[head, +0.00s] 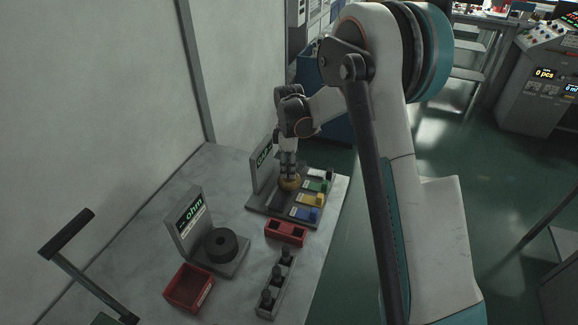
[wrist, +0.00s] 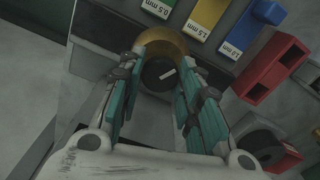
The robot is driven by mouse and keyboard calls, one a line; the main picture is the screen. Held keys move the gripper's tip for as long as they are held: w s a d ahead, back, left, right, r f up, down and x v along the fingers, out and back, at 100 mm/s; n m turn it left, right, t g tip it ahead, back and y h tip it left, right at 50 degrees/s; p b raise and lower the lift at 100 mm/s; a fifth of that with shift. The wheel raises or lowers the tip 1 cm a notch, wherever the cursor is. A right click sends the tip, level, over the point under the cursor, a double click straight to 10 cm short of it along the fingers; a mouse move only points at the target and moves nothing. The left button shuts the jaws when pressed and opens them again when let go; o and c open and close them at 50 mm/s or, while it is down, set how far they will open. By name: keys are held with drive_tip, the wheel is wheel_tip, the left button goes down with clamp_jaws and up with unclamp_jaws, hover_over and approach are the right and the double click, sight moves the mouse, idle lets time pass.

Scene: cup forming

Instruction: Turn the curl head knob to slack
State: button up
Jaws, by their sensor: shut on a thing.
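The curl head knob (wrist: 160,74) has a dark round face with a pale pointer mark, and a brass-coloured body (wrist: 172,42) shows behind it. The pointer slants up to the right in the wrist view. My gripper (wrist: 161,58) has its teal-padded fingers on either side of the knob, shut on it. In the head view my gripper (head: 289,170) points down onto the brass part (head: 290,183), on a grey station with an upright sign plate (head: 263,162). The fingers hide part of the knob's sides, and any slack marking cannot be read.
Yellow (head: 306,199), blue (head: 306,214) and green (head: 316,186) blocks with mm labels sit right of the knob. A red two-hole block (head: 286,232), a row of dark pegs (head: 275,284), an ohm station (head: 221,244) and a red bin (head: 188,287) stand nearer on the table.

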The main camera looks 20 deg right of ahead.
idle(0.4)
drive_tip(key=o, duration=1)
drive_tip(key=shift+o, duration=0.2)
wheel_tip(320, 180, up, 12)
drive_tip(key=shift+r, duration=0.1)
